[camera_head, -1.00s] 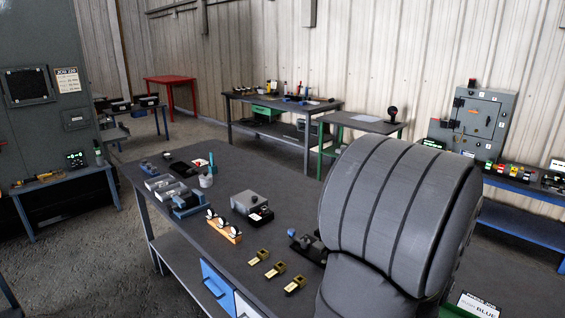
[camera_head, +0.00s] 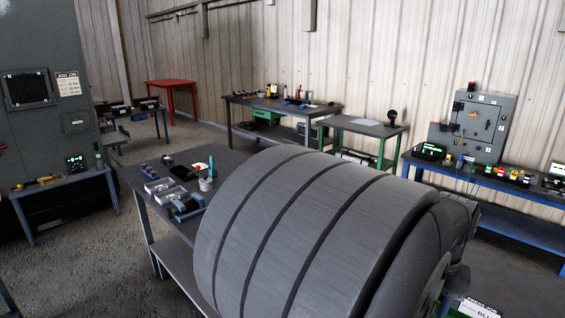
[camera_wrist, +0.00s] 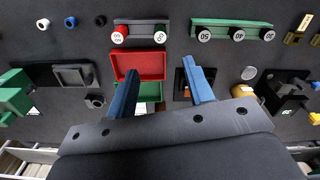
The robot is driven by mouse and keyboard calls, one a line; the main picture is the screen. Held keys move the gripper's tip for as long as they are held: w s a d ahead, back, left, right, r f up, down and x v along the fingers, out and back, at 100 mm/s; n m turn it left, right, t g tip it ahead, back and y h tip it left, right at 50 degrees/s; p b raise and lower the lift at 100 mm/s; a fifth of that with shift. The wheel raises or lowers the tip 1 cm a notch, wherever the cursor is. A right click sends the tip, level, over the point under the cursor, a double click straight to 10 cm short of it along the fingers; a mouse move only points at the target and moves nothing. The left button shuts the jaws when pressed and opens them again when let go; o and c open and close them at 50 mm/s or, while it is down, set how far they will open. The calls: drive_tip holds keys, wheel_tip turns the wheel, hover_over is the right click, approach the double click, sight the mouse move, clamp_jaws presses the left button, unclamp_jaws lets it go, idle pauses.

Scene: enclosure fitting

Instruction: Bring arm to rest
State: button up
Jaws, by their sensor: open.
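My gripper (camera_wrist: 160,70) shows in the wrist view with its two blue fingers spread wide apart. Nothing is between them that I can see to be held. The fingers point over a dark bench top (camera_wrist: 225,70), and a red open tray (camera_wrist: 150,63) lies beyond them, partly behind the left finger. How high the fingers are above the bench is hard to tell. In the head view my large grey arm link fills the centre and right, and the gripper is hidden.
In the wrist view a green rack (camera_wrist: 232,25) holds round labelled pieces, and a yellow round part (camera_wrist: 242,90) lies at right. In the head view the main bench's far left end (camera_head: 228,158) shows a cup (camera_head: 205,184) and small trays. A grey cabinet (camera_head: 480,125) stands at right.

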wheel_tip(320, 180, down, 16)
drive_tip(key=shift+r, duration=0.2)
wheel_tip(320, 180, up, 7)
drive_tip(key=shift+f, duration=0.2)
drive_tip(key=shift+r, duration=0.7)
idle(0.4)
